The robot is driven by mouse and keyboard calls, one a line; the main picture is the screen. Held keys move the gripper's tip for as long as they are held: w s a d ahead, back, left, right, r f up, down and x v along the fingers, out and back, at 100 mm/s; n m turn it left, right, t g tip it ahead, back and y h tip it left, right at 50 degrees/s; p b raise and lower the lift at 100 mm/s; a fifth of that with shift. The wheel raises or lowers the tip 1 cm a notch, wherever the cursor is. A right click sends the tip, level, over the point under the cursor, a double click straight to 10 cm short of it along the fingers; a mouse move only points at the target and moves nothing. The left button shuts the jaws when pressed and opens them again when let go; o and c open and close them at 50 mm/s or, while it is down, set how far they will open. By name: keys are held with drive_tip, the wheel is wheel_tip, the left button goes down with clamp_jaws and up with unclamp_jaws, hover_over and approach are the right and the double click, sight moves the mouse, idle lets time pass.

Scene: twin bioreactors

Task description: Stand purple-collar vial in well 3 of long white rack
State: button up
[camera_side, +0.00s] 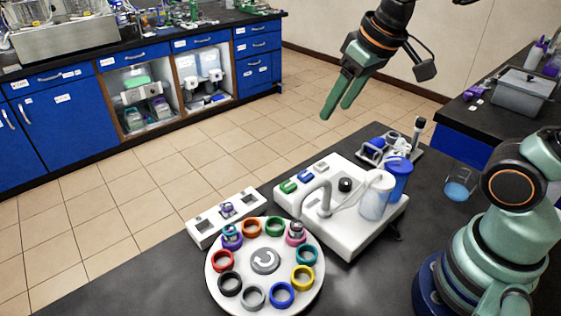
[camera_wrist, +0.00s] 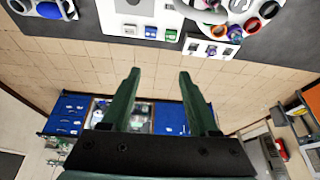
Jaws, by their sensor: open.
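The long white rack (camera_side: 215,234) lies on the dark bench beside the round white carousel (camera_side: 265,298). A small vial with a purple collar (camera_side: 227,208) appears to stand in the rack's middle well; the wells on either side look empty. The rack also shows in the wrist view (camera_wrist: 200,58), too small to read well numbers. Another vial (camera_side: 231,230) sits in a purple ring on the carousel, and one (camera_side: 296,229) in a pink ring. My gripper (camera_side: 336,110) is open and empty, high above and beyond the bench, apart from everything. Its fingers frame the floor in the wrist view (camera_wrist: 158,73).
A white station (camera_side: 350,231) with a curved spout, clear and blue-lidded jars (camera_side: 398,178) stands right of the rack. A tray of small items (camera_side: 385,150) and a glass beaker (camera_side: 459,186) are farther right. Bare bench shows left of the carousel.

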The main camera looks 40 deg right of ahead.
drive_tip(key=shift+m+t, duration=0.3)
drive_tip(key=shift+t, duration=0.2)
drive_tip(key=shift+s+d+f, duration=0.25)
drive_tip(key=shift+s+d, duration=0.15)
drive_tip(key=shift+s, duration=0.2)
drive_tip(key=shift+s+d+f, duration=0.25)
drive_tip(key=shift+s+d, duration=0.2)
drive_tip(key=shift+s, duration=0.15)
drive_tip(key=shift+s+d+f, duration=0.25)
drive_tip(key=shift+s+d, duration=0.15)
drive_tip(key=shift+s, duration=0.2)
